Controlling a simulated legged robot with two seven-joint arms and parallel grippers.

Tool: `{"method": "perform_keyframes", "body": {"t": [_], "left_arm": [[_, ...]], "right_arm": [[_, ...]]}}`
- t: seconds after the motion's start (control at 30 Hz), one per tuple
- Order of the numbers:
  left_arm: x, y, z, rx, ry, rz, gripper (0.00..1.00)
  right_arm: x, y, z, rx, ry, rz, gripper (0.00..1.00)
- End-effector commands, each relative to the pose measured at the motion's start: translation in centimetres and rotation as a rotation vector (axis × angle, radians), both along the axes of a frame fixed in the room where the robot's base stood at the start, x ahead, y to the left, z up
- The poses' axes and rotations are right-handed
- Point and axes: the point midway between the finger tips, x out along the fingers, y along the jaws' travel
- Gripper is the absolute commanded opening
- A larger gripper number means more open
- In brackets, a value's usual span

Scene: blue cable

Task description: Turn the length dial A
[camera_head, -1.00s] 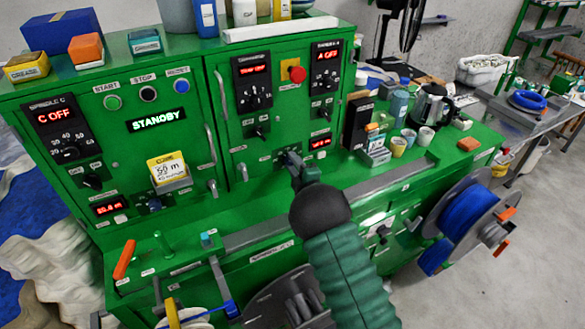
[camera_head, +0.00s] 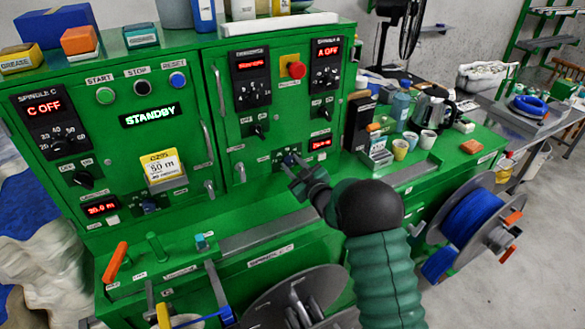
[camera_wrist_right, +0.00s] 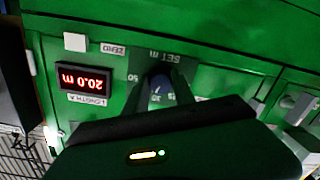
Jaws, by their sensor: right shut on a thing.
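The length dial A (camera_wrist_right: 157,90) is a small blue knob under a "SET m" label in the right wrist view, partly hidden by my gripper. It also shows on the green cabinet in the head view (camera_head: 288,160). My right gripper (camera_head: 292,163) is shut on the dial, reaching it from the front right. The red LENGTH A display (camera_wrist_right: 85,77) shows upside down in the wrist view beside the dial and reads 20.0 m. In the head view this display (camera_head: 320,143) is too small to read surely. My left gripper is not in view.
A yellow card (camera_head: 163,166) hangs on the left cabinet door. A red stop button (camera_head: 296,70) is above the dial. Cups (camera_head: 427,139) and a kettle (camera_head: 433,108) stand on the right bench. A blue cable reel (camera_head: 470,218) is at the lower right.

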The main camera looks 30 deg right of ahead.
Motion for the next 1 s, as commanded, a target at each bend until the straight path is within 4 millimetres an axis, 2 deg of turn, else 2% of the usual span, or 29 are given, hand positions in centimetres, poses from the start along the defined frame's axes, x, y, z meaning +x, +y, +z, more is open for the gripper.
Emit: {"method": "perform_keyframes", "body": {"t": [0.03,0.7,1.0], "left_arm": [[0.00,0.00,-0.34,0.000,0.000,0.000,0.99],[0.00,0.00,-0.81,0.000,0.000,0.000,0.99],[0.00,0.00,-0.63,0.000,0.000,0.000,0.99]], "right_arm": [[-0.20,-0.03,-0.92,0.045,0.016,-0.001,0.00],[-0.21,0.18,-1.05,0.678,0.020,-0.005,0.00],[-0.18,0.30,-1.01,0.903,0.019,-0.006,0.00]]}}
